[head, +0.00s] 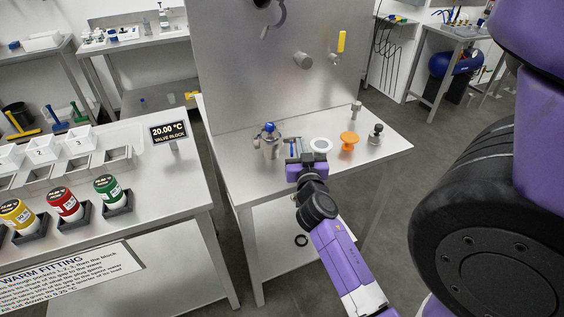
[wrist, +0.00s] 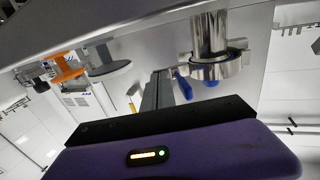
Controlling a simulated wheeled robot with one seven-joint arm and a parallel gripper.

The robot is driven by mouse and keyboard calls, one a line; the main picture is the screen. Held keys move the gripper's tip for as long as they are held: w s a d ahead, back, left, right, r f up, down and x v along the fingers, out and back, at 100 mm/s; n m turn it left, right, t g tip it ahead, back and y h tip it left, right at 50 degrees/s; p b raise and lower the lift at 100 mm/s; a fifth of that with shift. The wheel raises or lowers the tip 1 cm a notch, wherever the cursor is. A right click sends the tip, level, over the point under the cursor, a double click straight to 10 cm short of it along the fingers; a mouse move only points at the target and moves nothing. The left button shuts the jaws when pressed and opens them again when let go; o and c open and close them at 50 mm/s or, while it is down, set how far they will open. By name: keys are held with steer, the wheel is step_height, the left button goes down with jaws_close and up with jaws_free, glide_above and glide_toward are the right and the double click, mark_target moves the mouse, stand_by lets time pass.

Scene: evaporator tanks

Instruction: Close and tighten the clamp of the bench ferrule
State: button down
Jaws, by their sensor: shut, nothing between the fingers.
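The bench ferrule (head: 268,146) is a short steel fitting with a blue part on top, standing near the left side of the steel bench. In the wrist view the picture is turned over, and a steel clamp (wrist: 218,68) sits around a steel pipe stub, with blue parts at it. I cannot tell whether the clamp is closed or how tight it is. My gripper (head: 293,148) is just right of the ferrule, low over the bench. In the wrist view its grey fingers (wrist: 157,88) are shut and empty, beside a blue part of the clamp; contact is unclear.
Right of my gripper stand a white ring (head: 320,146), an orange piece (head: 349,139) and a small steel fitting with a dark knob (head: 375,134). An upright steel panel (head: 260,90) rises behind. The bench's front left is clear. Another table (head: 175,180) stands left.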

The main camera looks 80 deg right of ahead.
steer(key=shift+w+d+r+n+t+p, duration=0.1)
steer(key=shift+d+n+t+p, duration=0.25)
steer(key=shift+d+t, duration=0.25)
steer(key=shift+w+d+p, duration=0.1)
steer(key=shift+d+p, duration=0.4)
steer(key=shift+d, duration=0.45)
steer(key=shift+w+d, duration=0.25)
steer(key=shift+d, duration=0.45)
